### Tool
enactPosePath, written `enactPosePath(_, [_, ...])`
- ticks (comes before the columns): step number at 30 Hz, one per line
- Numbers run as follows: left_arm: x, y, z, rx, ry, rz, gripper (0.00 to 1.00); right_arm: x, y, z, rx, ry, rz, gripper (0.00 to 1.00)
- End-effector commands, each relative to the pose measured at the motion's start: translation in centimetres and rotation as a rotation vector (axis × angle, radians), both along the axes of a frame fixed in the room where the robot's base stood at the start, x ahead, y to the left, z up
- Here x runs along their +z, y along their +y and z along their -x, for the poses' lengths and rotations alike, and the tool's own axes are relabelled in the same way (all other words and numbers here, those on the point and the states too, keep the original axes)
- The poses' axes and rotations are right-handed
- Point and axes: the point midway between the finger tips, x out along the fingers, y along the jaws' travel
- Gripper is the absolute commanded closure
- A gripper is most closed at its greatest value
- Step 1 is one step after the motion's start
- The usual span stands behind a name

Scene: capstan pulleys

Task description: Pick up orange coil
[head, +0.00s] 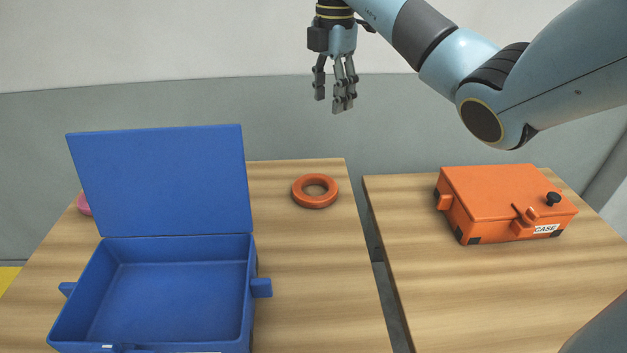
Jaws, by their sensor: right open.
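The orange coil (315,201) is a ring lying flat on the left wooden table, near its back right corner. My right gripper (331,104) hangs in the air above and behind the coil in the picture, fingers pointing down. It is open and empty, well apart from the coil. My left gripper is not in view.
An open blue case (180,285) with its lid raised stands left of the coil. A pink object (83,204) is mostly hidden behind the lid. A closed orange case (505,204) sits on the right table (470,290). A narrow gap separates the tables.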

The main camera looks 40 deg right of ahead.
Motion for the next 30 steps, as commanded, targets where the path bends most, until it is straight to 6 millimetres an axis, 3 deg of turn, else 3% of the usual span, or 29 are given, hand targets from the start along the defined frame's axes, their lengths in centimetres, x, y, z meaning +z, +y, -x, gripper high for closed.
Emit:
enactPosePath(12, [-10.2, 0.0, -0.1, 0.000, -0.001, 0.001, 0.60, -10.7, 0.0, 0.1, 0.000, 0.008, 0.000, 0.50])
enactPosePath(15, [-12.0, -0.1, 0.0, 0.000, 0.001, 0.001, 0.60, -12.6, 0.0, 0.1, 0.000, 0.011, 0.000, 0.50])
enactPosePath(26, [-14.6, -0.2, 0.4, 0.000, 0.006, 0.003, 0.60, -15.3, 0.0, 0.1, 0.000, 0.014, 0.000, 0.50])
enactPosePath(30, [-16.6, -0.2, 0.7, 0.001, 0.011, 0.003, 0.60, -17.3, 0.0, 0.1, 0.000, 0.015, 0.000, 0.50])
